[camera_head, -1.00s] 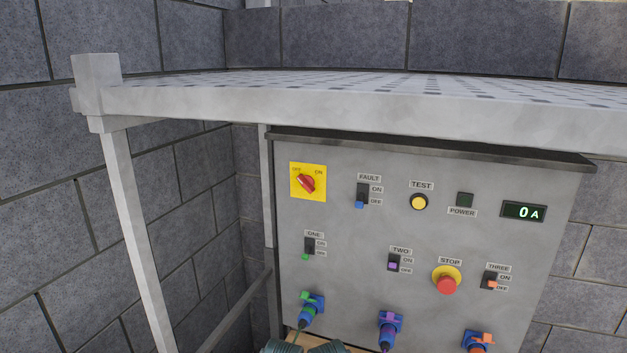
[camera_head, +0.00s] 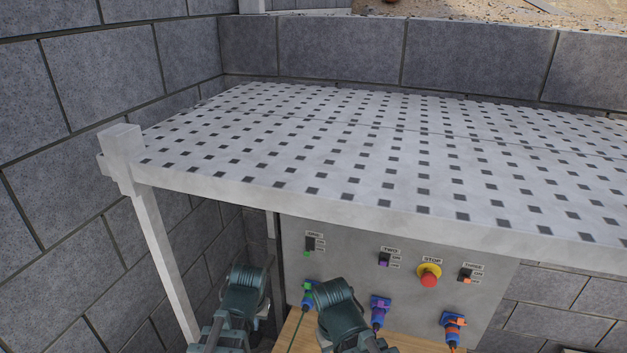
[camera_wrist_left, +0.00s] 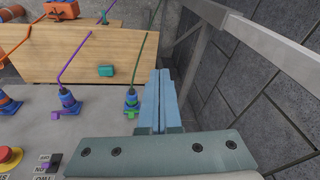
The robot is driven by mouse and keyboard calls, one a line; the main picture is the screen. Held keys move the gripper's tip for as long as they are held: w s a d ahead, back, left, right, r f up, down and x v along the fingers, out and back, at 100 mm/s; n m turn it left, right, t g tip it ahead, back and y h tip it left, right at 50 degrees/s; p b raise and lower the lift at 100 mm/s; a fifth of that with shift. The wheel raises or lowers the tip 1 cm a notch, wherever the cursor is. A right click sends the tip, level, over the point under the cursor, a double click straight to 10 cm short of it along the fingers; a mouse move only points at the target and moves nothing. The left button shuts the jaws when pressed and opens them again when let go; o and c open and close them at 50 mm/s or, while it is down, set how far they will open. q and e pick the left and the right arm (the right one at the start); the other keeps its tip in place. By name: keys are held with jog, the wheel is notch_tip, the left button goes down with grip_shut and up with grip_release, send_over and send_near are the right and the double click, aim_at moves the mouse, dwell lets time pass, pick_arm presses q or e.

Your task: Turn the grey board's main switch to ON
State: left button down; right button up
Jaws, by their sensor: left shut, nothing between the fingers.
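The grey board (camera_head: 345,240) shows only its lower part in the head view, under the shelf edge. Its main switch, a red knob on a yellow plate, is hidden behind the shelf now and is not in the wrist view. My left gripper (camera_wrist_left: 160,76) is shut and empty in the left wrist view. It is beside the green-tipped blue plug (camera_wrist_left: 131,100), over the dark gap by the wall; the grey board (camera_wrist_left: 104,122) lies to its left. In the head view I see dark arm parts of mine in front of the board, but no clear fingertips. My right gripper is not in view.
A perforated metal shelf (camera_head: 375,140) overhangs the board, with a metal post (camera_head: 165,255) at left. The red stop button (camera_head: 429,279), several small switches and blue plugs with coloured cables are on the board.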

pick_arm(q)
jog(key=w+d+r+m+t+y+p, duration=0.1)
jog(key=w+d+r+m+t+p, duration=0.2)
jog(key=w+r+t, duration=0.7)
jog(key=w+d+r+m+t+h, duration=0.3)
jog(key=w+d+r+m, duration=0.3)
jog(key=w+d+r, duration=0.3)
jog(key=d+r+h, duration=0.1)
jog(key=d+r, duration=0.2)
jog(key=d, duration=0.1)
jog(key=shift+d+m+b, duration=0.3)
jog(key=shift+d, duration=0.05)
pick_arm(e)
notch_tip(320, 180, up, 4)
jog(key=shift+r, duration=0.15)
pick_arm(q)
jog(key=shift+w, duration=0.1)
jog(key=w+a+f+b, duration=0.1)
jog(key=w+f+b, duration=0.3)
jog(key=w, duration=0.6)
jog(key=shift+w+a+f, duration=0.2)
jog(key=shift+w+f, duration=0.1)
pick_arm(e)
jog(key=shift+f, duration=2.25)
